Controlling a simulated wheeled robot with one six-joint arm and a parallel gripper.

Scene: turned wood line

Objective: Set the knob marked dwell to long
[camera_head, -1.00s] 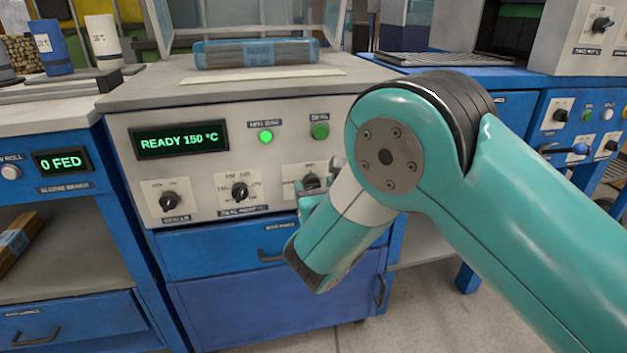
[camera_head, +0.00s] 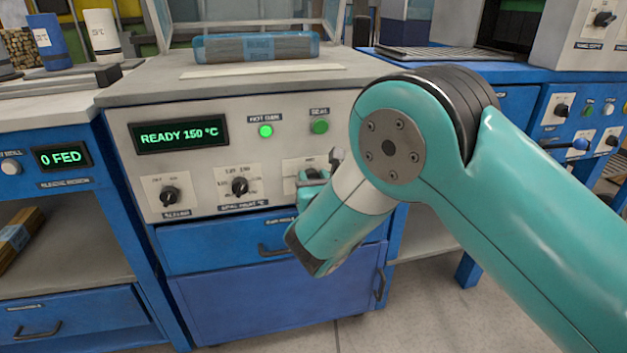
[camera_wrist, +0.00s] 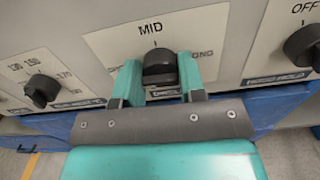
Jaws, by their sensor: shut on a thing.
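The dwell knob (camera_wrist: 160,66) is a black knob on a white plate, seen in the wrist view. Its pointer mark is up, at MID. The plate shows part of SHORT at left and part of LONG at right; the name label below is mostly hidden. My gripper (camera_wrist: 161,78) has one teal finger on each side of the knob and is shut on it. In the head view my gripper (camera_head: 314,180) is at the right end of the heater panel and covers most of the knob.
The panel also bears a temperature knob (camera_wrist: 42,90) to the left and another knob set near OFF (camera_wrist: 302,48) to the right. The display (camera_head: 179,136) reads READY 150 °C, and a green lamp (camera_head: 265,131) is lit. A wrapped bundle (camera_head: 256,47) lies on top.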

